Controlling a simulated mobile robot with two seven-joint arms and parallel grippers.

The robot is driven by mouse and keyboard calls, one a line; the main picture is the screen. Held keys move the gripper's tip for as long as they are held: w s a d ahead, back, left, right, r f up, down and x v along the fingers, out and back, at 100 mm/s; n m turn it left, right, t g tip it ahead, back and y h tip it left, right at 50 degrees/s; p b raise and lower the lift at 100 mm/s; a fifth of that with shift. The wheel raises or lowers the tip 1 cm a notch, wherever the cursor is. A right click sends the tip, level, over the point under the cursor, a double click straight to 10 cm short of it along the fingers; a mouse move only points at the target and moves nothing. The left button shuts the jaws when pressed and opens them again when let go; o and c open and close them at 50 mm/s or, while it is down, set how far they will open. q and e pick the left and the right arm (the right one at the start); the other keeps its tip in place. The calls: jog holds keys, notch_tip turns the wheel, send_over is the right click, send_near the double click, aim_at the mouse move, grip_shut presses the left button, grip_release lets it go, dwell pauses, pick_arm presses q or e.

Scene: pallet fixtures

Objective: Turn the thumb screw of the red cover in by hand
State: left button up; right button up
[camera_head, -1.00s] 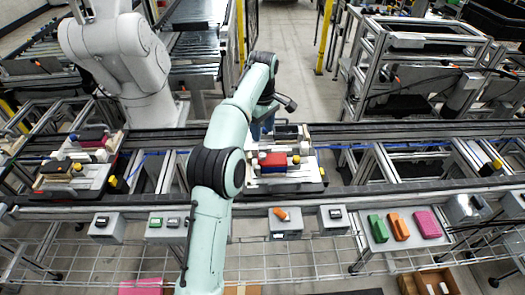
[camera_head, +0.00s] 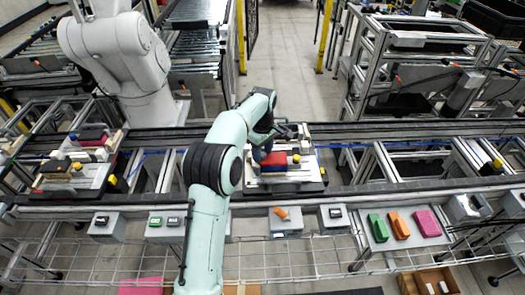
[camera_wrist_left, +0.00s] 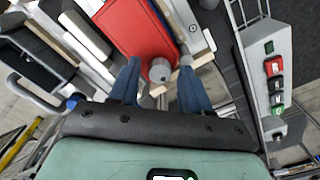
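The red cover (camera_head: 273,164) sits on a fixture on the white pallet (camera_head: 302,182) on the conveyor. In the left wrist view the red cover (camera_wrist_left: 133,28) fills the upper middle. The grey thumb screw (camera_wrist_left: 160,70) is at its near edge. My left gripper (camera_wrist_left: 159,78) is open, with one blue finger on each side of the thumb screw. I see gaps beside the screw, so the fingers seem not to touch it. In the head view my left gripper (camera_head: 262,154) is low at the left of the red cover; the screw is hidden there. My right gripper is not in view.
A second pallet (camera_head: 92,178) with parts stands on the conveyor at the left. A grey robot arm (camera_head: 125,60) stands behind. Control boxes (camera_head: 285,220) and a tray of green, orange and pink blocks (camera_head: 378,240) line the front rail. A button panel (camera_wrist_left: 272,85) is right of my gripper.

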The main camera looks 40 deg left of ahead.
pick_arm(q)
grip_shut()
